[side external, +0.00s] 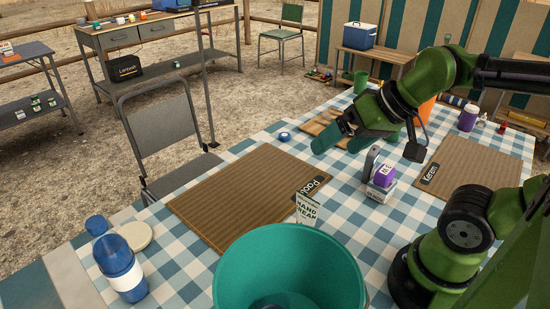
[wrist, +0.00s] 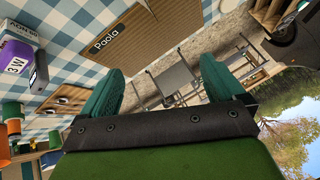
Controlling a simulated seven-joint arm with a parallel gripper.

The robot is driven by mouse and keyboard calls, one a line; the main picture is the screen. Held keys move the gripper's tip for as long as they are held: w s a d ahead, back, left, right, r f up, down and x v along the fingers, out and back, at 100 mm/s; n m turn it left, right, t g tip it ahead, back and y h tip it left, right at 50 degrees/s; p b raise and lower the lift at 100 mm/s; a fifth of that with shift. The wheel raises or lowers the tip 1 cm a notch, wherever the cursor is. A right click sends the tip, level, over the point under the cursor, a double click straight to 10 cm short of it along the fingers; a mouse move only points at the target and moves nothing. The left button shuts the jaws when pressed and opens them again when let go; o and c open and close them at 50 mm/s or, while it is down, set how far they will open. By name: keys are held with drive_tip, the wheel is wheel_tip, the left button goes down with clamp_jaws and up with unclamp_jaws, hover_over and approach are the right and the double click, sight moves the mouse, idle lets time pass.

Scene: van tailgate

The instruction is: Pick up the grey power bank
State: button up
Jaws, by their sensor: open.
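A grey slab that looks like the power bank (side external: 371,160) stands upright on the checked table, close beside a purple box (side external: 383,175) and a white box (side external: 379,193). In the wrist view the grey slab (wrist: 40,70) is at the left edge, beside the purple box (wrist: 17,62). I cannot tell whether they touch. My gripper (side external: 343,146) is open and empty, with green fingers spread, above the table and behind the slab in the side view. In the wrist view the slab lies outside the fingers (wrist: 160,68), to their left.
A brown mat marked Paola (side external: 235,195) fills the table's middle; another brown mat (side external: 475,165) lies at right. A teal bucket (side external: 290,240), a hand cream box (side external: 308,209) and a blue bottle (side external: 120,268) stand in front. A blue roll (side external: 284,136) lies behind.

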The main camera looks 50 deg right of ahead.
drive_tip(key=w+d+f+m+g+h, duration=0.1)
drive_tip(key=w+d+f+m+g, duration=0.15)
drive_tip(key=d, duration=0.45)
drive_tip(key=n+g+h, duration=0.1)
drive_tip(key=n+g, duration=0.4)
drive_tip(key=n, duration=0.3)
hover_over(373, 149)
wheel_tip(373, 149, down, 3)
wheel_tip(373, 149, down, 11)
drive_tip(key=shift+r, duration=0.1)
drive_tip(key=f, duration=0.5)
drive_tip(key=shift+s+f, duration=0.1)
drive_tip(key=shift+s, duration=0.1)
drive_tip(key=c, duration=1.2)
